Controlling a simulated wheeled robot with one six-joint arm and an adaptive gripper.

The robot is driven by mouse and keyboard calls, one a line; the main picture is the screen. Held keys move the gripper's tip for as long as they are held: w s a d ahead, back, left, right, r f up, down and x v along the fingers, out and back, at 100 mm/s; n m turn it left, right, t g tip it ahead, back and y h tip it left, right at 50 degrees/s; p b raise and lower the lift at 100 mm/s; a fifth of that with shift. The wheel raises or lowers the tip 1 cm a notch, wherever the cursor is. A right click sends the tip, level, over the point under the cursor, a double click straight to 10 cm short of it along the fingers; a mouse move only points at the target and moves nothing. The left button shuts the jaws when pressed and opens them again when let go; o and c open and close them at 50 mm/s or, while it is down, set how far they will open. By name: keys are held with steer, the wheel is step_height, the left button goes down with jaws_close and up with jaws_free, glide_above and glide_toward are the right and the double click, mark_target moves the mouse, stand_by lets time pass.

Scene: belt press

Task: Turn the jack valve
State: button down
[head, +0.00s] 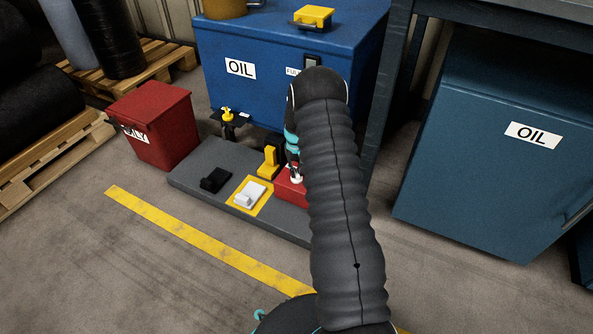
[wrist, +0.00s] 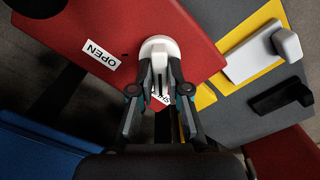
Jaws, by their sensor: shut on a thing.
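The red jack block (head: 290,188) sits on the grey base plate, partly hidden by my arm. In the wrist view its red top (wrist: 90,22) bears an OPEN label (wrist: 98,55) and a second, mostly covered label that seems to read SHUT. The valve's white handle (wrist: 158,48), with a rounded end, stands on this top between the labels. My gripper (wrist: 160,85) is shut on the handle, a finger on each side. In the head view my gripper (head: 295,165) is small and partly hidden by my arm.
A white pedal (head: 250,195) on a yellow patch and a black pedal (head: 215,179) are left of the block. A yellow part (head: 268,162) stands close beside it. The blue OIL tank (head: 265,55) is behind; a red bin (head: 165,120) is left. The front floor is clear.

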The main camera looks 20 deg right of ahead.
steer(key=c, duration=1.1)
jaws_free()
steer(key=shift+c, duration=0.2)
step_height(320, 180, up, 12)
steer(key=shift+w, duration=0.1)
